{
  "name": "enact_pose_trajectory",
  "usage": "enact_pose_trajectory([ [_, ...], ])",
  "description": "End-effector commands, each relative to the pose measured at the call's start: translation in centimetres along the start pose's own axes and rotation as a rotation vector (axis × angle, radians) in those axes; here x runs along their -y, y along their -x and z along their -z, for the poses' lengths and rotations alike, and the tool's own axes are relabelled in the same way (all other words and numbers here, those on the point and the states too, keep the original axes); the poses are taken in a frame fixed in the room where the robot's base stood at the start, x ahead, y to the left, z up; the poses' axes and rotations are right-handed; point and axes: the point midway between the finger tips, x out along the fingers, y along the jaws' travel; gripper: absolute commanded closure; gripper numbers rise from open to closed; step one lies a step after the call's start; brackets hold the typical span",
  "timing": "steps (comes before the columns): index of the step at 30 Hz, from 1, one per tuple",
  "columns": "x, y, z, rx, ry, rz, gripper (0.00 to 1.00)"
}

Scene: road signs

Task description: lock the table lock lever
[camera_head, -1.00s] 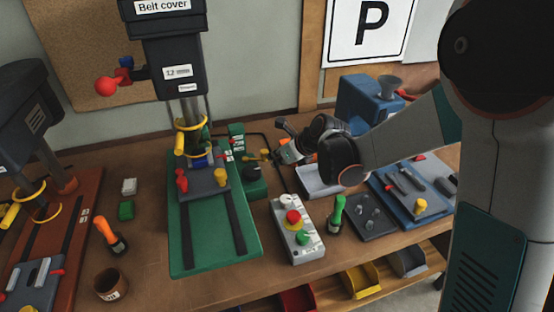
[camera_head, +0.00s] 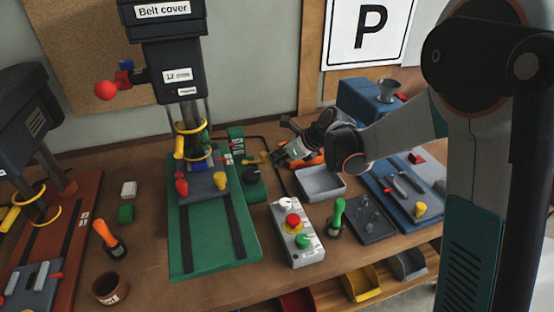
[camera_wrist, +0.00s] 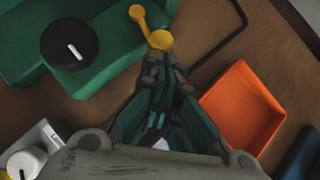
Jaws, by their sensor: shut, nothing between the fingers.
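A yellow lever (camera_wrist: 141,15) with round ends shows beside the green machine base in the wrist view. It also shows in the head view, as a small yellow shape (camera_head: 252,161) at the right of the green drill-press base. No label on it can be read. My gripper (camera_wrist: 163,72) is shut and empty. Its fingertips are right by the lever's nearer yellow ball end (camera_wrist: 160,40); I cannot tell whether they touch it. In the head view my gripper (camera_head: 281,158) is just right of the lever.
A black dial (camera_wrist: 69,45) sits on the green housing left of the lever. An orange tray (camera_wrist: 243,107) lies right of my gripper, and a grey tray (camera_head: 320,184) is nearby. A control box (camera_head: 295,235) with red and green buttons stands in front. A black rod (camera_wrist: 232,32) bends behind.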

Motion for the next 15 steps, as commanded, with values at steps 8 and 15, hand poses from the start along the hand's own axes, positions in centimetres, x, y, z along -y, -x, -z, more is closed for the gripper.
enact_pose_trajectory([
  [8,1.8,-0.6,-0.7,0.001,0.115,-0.111,1.0],
  [15,3.2,-1.4,-1.6,0.001,0.25,-0.242,1.0],
])
